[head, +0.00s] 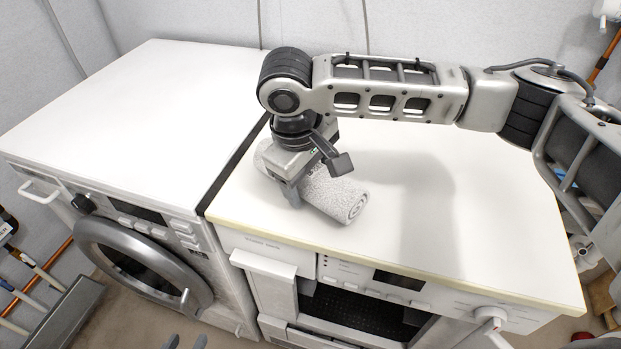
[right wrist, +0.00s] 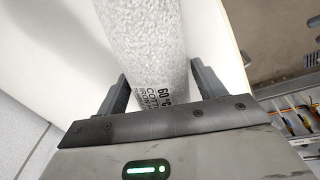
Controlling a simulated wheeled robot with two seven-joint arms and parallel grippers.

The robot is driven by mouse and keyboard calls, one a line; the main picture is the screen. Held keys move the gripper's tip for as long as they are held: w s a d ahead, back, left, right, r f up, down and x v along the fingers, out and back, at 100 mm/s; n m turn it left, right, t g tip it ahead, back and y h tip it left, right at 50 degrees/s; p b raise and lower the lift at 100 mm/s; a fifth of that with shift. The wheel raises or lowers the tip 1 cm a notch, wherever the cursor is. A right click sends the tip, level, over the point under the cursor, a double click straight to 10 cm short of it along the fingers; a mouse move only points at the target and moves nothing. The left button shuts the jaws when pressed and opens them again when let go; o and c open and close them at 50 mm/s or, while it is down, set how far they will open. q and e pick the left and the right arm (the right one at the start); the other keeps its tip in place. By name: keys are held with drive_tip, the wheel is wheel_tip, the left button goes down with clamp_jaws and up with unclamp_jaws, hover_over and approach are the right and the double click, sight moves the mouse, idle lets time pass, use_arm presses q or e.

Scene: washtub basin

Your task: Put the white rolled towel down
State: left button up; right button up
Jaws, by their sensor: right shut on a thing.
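The white rolled towel (head: 345,203) is a grey-white speckled roll at the left front part of the right-hand machine's white top (head: 480,225). It lies on or just above that top; I cannot tell if it touches. My right gripper (head: 293,193) comes down from above and is shut on the towel. In the right wrist view the towel (right wrist: 145,45) runs between the two fingers, with printed text near the palm. Part of the towel is hidden behind the gripper. Two grey fingertips of my left gripper (head: 186,343) show apart at the bottom edge, with nothing between them.
A white washing machine (head: 150,100) with a round door stands to the left, with a dark gap between the two tops. Its top is bare. The right-hand top is clear to the right of the towel, apart from my arm's shadow. A wall stands behind.

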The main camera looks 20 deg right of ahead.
drive_tip(key=shift+f, duration=0.45)
drive_tip(key=o, duration=1.1)
drive_tip(key=shift+f, duration=0.1)
drive_tip(key=shift+c, duration=0.2)
drive_tip(key=v, duration=1.2)
drive_tip(key=shift+s, duration=0.1)
